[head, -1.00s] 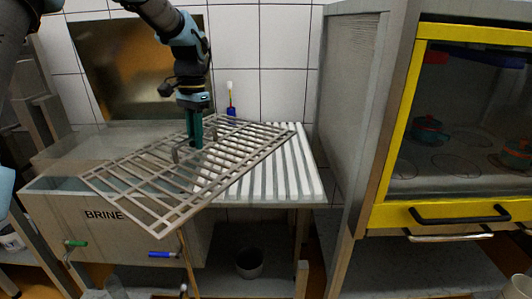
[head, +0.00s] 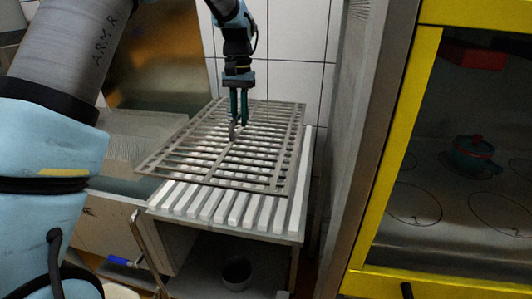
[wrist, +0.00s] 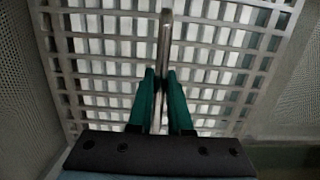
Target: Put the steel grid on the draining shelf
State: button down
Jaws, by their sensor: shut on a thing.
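The steel grid (head: 258,172) is a grey lattice panel over the white-slatted draining shelf (head: 225,209). It lies nearly flat above the slats, with its left end reaching past the shelf toward the brine tank. I cannot tell whether it touches the slats. My gripper (head: 237,124) points down with its green fingers shut on the grid's raised handle near the middle. In the wrist view the fingers (wrist: 160,98) close on the upright metal handle (wrist: 163,45), with the grid (wrist: 100,60) behind and white slats showing through.
The brine tank (head: 110,215) stands on the left, partly hidden by my arm. A grey panel and a yellow-framed cabinet (head: 395,150) rise close on the right. A tiled wall is behind. A dark pot (head: 236,273) sits beneath the shelf.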

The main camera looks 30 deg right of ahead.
aim_at(244, 133)
jog(key=shift+d, duration=0.35)
jog(key=f, duration=0.1)
jog(key=f+p, duration=0.1)
jog(key=f, duration=0.3)
jog(key=shift+d+f+p, duration=0.25)
jog(key=shift+p, duration=0.05)
jog(key=shift+f+p, duration=0.5)
jog(key=shift+f, duration=1.6)
jog(key=shift+f, duration=0.1)
jog(key=c, duration=0.8)
grip_release()
jog(key=shift+a, duration=0.1)
jog(key=shift+c, duration=0.2)
